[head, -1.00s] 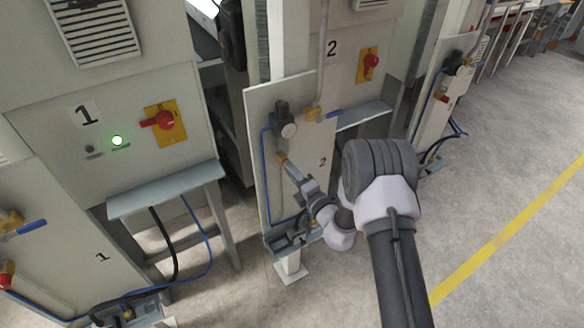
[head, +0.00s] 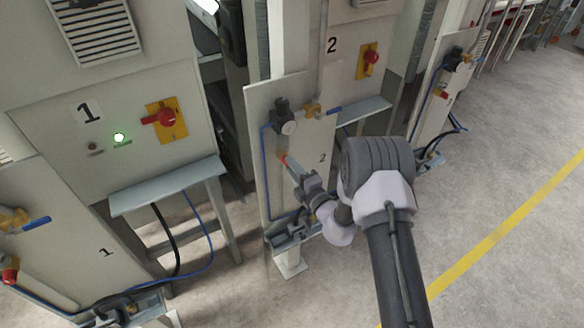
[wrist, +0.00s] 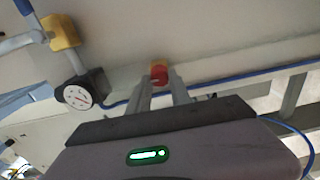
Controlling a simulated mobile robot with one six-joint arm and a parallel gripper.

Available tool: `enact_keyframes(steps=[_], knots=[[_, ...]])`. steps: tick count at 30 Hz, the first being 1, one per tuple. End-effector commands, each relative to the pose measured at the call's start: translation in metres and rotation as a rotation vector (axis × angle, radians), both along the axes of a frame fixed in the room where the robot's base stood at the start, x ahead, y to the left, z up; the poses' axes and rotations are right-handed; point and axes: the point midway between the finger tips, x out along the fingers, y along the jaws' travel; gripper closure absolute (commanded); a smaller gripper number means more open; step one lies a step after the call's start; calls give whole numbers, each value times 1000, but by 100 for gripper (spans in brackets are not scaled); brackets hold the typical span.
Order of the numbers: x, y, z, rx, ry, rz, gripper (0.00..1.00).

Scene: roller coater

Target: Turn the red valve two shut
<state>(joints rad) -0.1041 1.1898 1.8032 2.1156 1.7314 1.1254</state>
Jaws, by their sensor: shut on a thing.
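The red valve (wrist: 159,73) of panel two shows as a small red knob between my fingertips in the wrist view. It has a yellow-orange part behind it. In the head view only a bit of red shows at the end of my gripper (head: 289,164), on the pale panel marked 2 (head: 310,140). My gripper (wrist: 161,86) is shut on the red valve, with one finger on each side. The fingers hide part of the knob, so its turn angle is hard to read.
A round gauge (head: 289,128) and a yellow valve with a blue lever (head: 325,110) sit above on the same panel. A blue hose (head: 265,175) runs down its left edge. Panel one's blue lever (head: 36,223) is far left. Open floor lies right.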

Motion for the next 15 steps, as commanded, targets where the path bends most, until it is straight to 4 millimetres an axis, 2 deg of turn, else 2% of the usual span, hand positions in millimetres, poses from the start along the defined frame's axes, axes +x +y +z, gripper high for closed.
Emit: enact_keyframes(steps=[1,2,5,15], knots=[[0,0,0,0,1,0,100],[0,0,0,0,1,0,71],[0,0,0,-1,1,0,53],[-3,-2,0,-1,1,0,53]])
